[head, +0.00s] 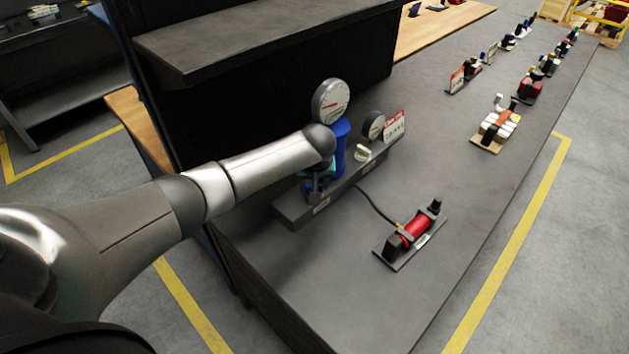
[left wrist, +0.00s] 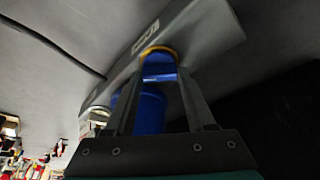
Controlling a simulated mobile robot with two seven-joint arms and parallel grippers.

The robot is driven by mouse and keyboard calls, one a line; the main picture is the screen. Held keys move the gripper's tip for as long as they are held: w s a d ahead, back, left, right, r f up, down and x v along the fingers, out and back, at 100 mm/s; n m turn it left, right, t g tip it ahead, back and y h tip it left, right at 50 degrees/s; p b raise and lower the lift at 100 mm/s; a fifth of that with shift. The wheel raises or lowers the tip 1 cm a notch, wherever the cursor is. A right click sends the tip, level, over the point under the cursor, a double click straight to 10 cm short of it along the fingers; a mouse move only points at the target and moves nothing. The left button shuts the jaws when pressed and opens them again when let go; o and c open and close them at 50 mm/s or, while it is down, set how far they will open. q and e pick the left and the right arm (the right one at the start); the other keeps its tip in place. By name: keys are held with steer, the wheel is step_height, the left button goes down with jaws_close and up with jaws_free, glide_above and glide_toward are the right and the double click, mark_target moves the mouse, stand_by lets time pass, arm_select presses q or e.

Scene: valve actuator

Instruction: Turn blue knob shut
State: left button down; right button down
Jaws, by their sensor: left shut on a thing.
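A blue knob (left wrist: 159,64) with an orange-yellow ring at its far end sits between the fingertips of my left gripper (left wrist: 160,76) in the left wrist view. The fingers are shut on it from both sides. In the head view my left gripper (head: 316,184) points down at the left end of the valve base (head: 292,213). The arm and gripper mostly hide the knob there. A blue cylinder (head: 341,136) stands upright just behind the gripper, with a round white gauge (head: 331,101) above it. My right gripper is not in view.
A smaller gauge (head: 373,126), a pale knob (head: 363,153) and a red-and-white sign (head: 394,126) stand to the right. A hose runs to a red cylinder unit (head: 413,231) in front. A dark shelf (head: 260,40) overhangs behind.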

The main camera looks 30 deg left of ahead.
arm_select(q)
steer(key=shift+s+a+r+m+h+p, duration=0.1)
steer(key=shift+m+h+p, duration=0.3)
steer(key=shift+m+p, duration=0.6)
steer(key=m+h, duration=0.1)
steer(key=m, duration=0.2)
steer(key=shift+t+p, duration=0.3)
steer(key=shift+a+m+h, duration=0.1)
steer(key=shift+m+h, duration=0.4)
steer(key=shift+m, duration=0.6)
steer(key=shift+m+h+b, duration=0.4)
steer(key=shift+m+b, duration=0.05)
steer(key=shift+m, duration=0.65)
steer(key=shift+c, duration=1.2)
jaws_free()
